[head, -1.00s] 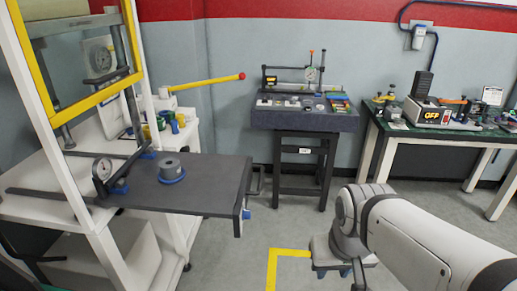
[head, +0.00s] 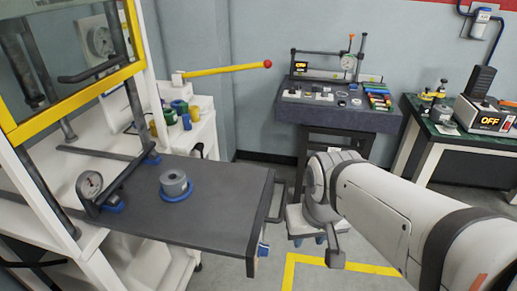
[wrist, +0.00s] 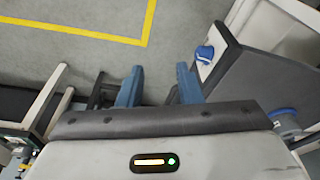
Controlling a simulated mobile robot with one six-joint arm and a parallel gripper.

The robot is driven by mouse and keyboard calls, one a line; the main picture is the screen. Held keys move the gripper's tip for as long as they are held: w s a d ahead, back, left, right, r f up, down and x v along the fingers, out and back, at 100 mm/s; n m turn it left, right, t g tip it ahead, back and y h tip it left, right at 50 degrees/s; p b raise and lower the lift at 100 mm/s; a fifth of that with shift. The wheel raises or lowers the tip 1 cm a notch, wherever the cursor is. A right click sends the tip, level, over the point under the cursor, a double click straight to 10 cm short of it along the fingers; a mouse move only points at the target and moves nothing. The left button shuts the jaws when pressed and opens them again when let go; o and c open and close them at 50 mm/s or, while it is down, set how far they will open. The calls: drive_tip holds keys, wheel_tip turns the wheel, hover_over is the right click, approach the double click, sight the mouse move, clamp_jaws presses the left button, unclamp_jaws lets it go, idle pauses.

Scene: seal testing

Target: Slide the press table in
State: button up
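The press table (head: 222,212) is a dark grey slab sticking out to the right from the white press frame (head: 62,215). A dark loop handle (head: 281,204) shows at its right end. On it sits a grey cylinder (head: 174,183) in a blue ring. My gripper (head: 309,241) is partly hidden by my arm, low and just right of the table's end. In the wrist view my gripper (wrist: 160,86) has two blue fingers spread apart with nothing between them. The table (wrist: 250,82) shows right of the fingers, with a blue fitting (wrist: 205,53) near its edge.
A round gauge (head: 90,183) stands on the table's left part. A yellow lever (head: 225,70) reaches out behind the table. A dark granite bench (head: 340,114) and a green-topped bench (head: 450,130) stand behind. Yellow floor tape (head: 345,266) lies on open floor.

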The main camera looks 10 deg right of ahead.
drive_tip(key=shift+w+d, duration=0.1)
drive_tip(key=shift+w, duration=0.05)
drive_tip(key=m+t+y+b, duration=0.2)
drive_tip(key=m+y+b, duration=0.2)
drive_tip(key=y, duration=1.1)
approach(285, 195)
drive_tip(key=a+f, duration=0.1)
drive_tip(key=a, duration=0.1)
drive_tip(key=shift+w+x, duration=0.15)
drive_tip(key=shift+x, duration=1.9)
drive_tip(key=shift+w+x, duration=0.15)
drive_tip(key=shift+x, duration=1.9)
drive_tip(key=shift+d+f, duration=0.1)
